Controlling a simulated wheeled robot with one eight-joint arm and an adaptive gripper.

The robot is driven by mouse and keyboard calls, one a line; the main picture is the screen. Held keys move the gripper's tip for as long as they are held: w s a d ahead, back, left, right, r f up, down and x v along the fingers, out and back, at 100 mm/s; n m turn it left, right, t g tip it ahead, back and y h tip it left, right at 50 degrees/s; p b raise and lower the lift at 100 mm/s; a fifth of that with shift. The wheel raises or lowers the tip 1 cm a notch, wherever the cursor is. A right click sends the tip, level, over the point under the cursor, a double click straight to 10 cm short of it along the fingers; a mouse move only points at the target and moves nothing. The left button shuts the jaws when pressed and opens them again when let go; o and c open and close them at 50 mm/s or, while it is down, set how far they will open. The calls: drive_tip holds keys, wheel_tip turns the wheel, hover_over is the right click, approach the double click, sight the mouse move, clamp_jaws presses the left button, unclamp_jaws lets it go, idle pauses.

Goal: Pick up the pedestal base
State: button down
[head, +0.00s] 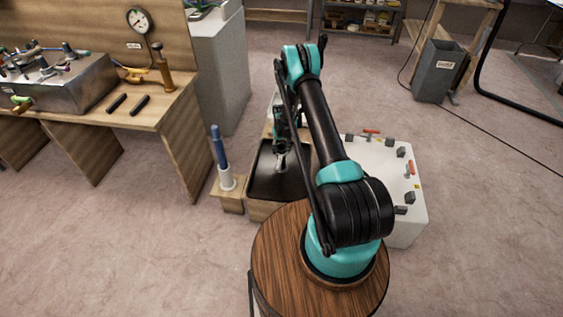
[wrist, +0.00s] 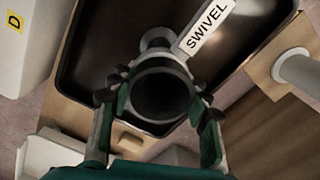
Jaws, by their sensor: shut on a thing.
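The pedestal base, as far as I can tell, is the grey, hollow round piece (wrist: 158,62) in the middle of the wrist view, with a dark open mouth facing the camera. My gripper (wrist: 160,101) has its two fingers against opposite sides of it and is shut on it. In the head view my gripper (head: 281,152) is over the black tray (head: 264,184), and the held piece is small and partly hidden by my arm. I cannot tell whether it is clear of the tray floor.
A "SWIVEL" label (wrist: 207,31) lies beside the held piece. A white post with a blue top (head: 220,160) stands on a wooden block left of the tray. A white box with clamps (head: 385,165) is on the right. A workbench (head: 165,108) is at the left.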

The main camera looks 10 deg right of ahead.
drive_tip(key=shift+r, duration=0.15)
wheel_tip(320, 180, up, 20)
idle(0.6)
